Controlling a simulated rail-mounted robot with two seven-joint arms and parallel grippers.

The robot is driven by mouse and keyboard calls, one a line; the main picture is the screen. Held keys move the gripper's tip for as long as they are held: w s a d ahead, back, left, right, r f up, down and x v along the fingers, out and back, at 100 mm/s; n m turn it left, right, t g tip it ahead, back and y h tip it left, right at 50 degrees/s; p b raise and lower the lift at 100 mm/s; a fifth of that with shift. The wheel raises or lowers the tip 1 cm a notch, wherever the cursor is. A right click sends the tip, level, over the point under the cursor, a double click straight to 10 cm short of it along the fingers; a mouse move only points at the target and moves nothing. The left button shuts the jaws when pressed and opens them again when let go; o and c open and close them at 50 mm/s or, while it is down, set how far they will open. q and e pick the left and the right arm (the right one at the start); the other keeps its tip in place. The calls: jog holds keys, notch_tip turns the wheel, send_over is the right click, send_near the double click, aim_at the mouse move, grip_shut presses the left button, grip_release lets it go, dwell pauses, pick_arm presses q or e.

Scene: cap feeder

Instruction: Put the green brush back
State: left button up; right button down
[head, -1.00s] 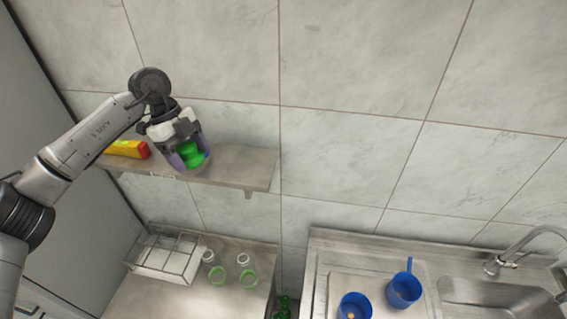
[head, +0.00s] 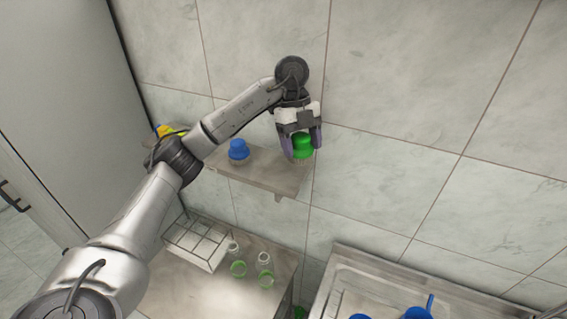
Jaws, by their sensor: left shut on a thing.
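The green brush (head: 303,146) is between the fingers of my left gripper (head: 301,143), which is shut on it. The gripper points down at the right end of the wall shelf (head: 262,177). The brush's bristles point down close to the shelf's surface; I cannot tell whether they touch it. A blue brush (head: 238,149) stands on the shelf to the left, apart from the green one. My right gripper is not in view.
A yellow object (head: 165,130) shows at the shelf's left end, partly behind my arm.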

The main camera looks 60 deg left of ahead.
pick_arm(q)
jog(key=s+a+f, duration=0.1)
jog(key=a, duration=0.1)
jog(key=a+f, duration=0.2)
jog(key=a, duration=0.1)
jog(key=s+a+f, duration=0.1)
jog(key=a+f, duration=0.1)
jog(key=a, duration=0.1)
jog(key=shift+s+a+p, duration=0.1)
jog(key=shift+s+p, duration=0.2)
jog(key=shift+f+p, duration=0.35)
jog(key=shift+f, duration=1.75)
jog(key=shift+f, duration=0.1)
jog(key=o, duration=0.9)
